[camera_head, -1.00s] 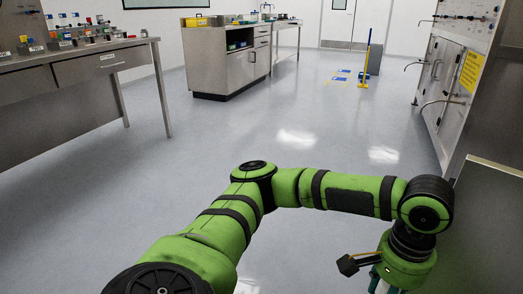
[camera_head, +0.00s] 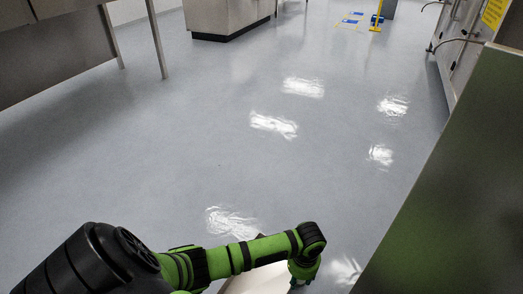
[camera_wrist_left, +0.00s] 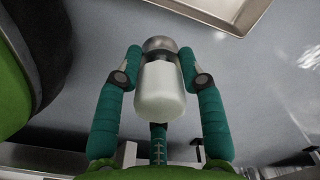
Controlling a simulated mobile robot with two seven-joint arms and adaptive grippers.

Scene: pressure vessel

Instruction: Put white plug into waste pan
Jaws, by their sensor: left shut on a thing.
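My left gripper (camera_wrist_left: 160,62) is shut on the white plug (camera_wrist_left: 160,92), with one teal finger on each side of it. The plug has a white body and a grey metallic end that points away from the wrist. In the head view my left gripper (camera_head: 303,271) is low at the bottom, mostly hidden by the wrist, and the plug is not visible there. The waste pan (camera_wrist_left: 212,14), a shallow metal tray, is partly in view at the top of the left wrist view, apart from the plug. A pale part of the pan (camera_head: 260,281) shows behind my forearm in the head view.
A tall dark metal panel (camera_head: 440,190) stands close on the right. A steel table (camera_head: 60,50) is at the upper left and a steel cabinet (camera_head: 225,18) at the back. The grey floor (camera_head: 210,130) between them is clear.

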